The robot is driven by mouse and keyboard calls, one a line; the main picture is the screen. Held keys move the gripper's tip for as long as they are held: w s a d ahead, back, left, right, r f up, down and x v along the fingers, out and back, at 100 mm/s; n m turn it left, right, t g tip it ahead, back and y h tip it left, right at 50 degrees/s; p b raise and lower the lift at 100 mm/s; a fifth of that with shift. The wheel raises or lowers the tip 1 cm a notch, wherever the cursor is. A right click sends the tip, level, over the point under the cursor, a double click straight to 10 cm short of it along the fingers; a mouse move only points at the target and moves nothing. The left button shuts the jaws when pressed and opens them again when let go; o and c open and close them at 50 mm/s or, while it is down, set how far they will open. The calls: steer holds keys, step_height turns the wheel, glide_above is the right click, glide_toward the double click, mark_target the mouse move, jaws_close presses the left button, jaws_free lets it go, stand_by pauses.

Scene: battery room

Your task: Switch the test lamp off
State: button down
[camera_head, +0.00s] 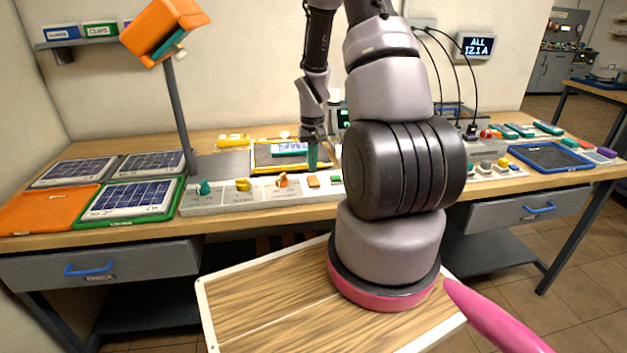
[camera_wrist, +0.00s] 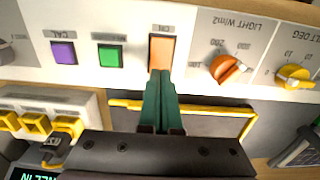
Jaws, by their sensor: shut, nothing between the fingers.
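The test lamp (camera_head: 160,32) is an orange head on a grey post at the upper left of the head view. I cannot tell whether it is lit. An orange rocker switch (camera_wrist: 161,53), marked ON upside down, is set in the pale control panel (camera_head: 232,194). The switch also shows in the head view (camera_head: 313,181). My gripper (camera_head: 312,164) is shut and empty, with teal fingers pointing down just behind the panel. In the wrist view its fingertips (camera_wrist: 160,76) overlap the switch's near edge. I cannot tell whether they touch it.
A green button (camera_wrist: 110,55) and purple button (camera_wrist: 63,53) sit beside the switch. An orange knob (camera_wrist: 226,69) and yellow knob (camera_wrist: 294,76) are on its other side. A yellow-framed tray (camera_wrist: 247,122) lies behind the panel. Solar panels (camera_head: 131,199) lie at left.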

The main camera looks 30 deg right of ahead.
steer(key=shift+f, duration=0.85)
stand_by(0.3)
steer(key=shift+r, duration=3.5)
steer(key=shift+r, duration=0.1)
step_height(320, 180, up, 11)
steer(key=t, duration=0.2)
glide_above(312, 176)
steer(key=s+a, duration=0.1)
steer(key=a, duration=0.2)
steer(key=s+a+r+t, duration=0.1)
steer(key=s+a+r, duration=0.1)
steer(key=r, duration=0.3)
steer(key=s+a+r+t, duration=0.1)
steer(key=s+a+r, duration=0.15)
steer(key=r, duration=0.25)
steer(key=s+a+r+t+y, duration=0.1)
steer(key=s+a+r, duration=0.2)
steer(key=s+r, duration=0.2)
steer(key=s+a+r+m+t+y, duration=0.1)
steer(key=s+a+r+t, duration=0.1)
steer(key=s+r, duration=0.4)
steer(key=s, duration=0.3)
steer(key=shift+s+a+r, duration=0.15)
steer(key=shift+a, duration=0.25)
